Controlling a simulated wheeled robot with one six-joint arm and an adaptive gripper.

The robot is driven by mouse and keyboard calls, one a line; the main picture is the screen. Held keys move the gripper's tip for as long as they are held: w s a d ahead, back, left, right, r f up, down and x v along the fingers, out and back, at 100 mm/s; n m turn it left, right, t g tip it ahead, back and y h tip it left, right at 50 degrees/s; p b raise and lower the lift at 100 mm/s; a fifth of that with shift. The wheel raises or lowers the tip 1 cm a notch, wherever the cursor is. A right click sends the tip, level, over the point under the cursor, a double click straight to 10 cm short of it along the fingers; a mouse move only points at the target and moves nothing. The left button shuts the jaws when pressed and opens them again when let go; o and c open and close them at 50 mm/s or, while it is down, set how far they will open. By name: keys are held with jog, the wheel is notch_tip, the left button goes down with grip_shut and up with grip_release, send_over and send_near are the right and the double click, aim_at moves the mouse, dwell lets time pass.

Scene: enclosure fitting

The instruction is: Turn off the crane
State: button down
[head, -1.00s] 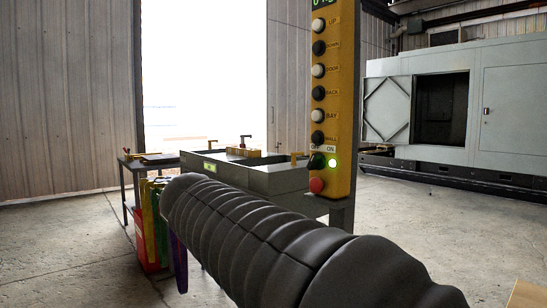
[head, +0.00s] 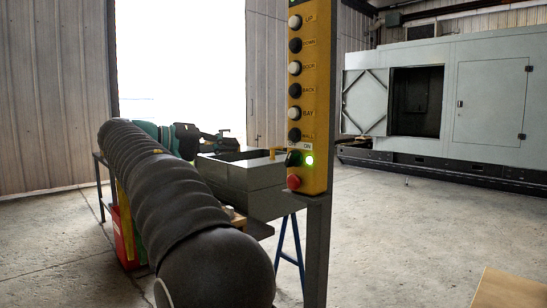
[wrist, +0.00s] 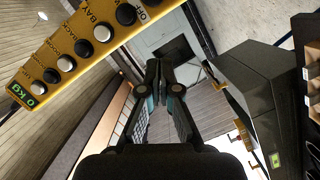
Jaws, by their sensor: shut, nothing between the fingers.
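The yellow crane control panel (head: 309,100) stands upright on a grey post, with a column of black and white buttons. Near its bottom is a black OFF/ON switch (head: 293,158), with a lit green lamp (head: 309,160) by the ON label. A red button (head: 294,182) sits below. In the wrist view the panel (wrist: 88,45) slants across the upper left, and its switch end is cut by the top edge. My gripper (head: 229,138) is left of the panel, apart from it. Its fingertips (wrist: 158,70) are shut and empty in the wrist view.
A grey open-topped box (head: 250,182) stands just left of the panel's post and below my gripper; it also shows in the wrist view (wrist: 257,95). A large grey cabinet (head: 490,100) stands at the back right.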

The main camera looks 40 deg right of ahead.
aim_at(291, 159)
jog(key=shift+d, duration=0.1)
jog(key=s+d+f, duration=0.3)
jog(key=s+d, duration=0.1)
jog(key=d, duration=0.6)
jog(key=shift+s+b, duration=0.3)
jog(key=shift+s, duration=0.1)
jog(key=shift+s+d+f, duration=0.1)
jog(key=shift+s+f, duration=0.05)
jog(key=shift+f, duration=0.05)
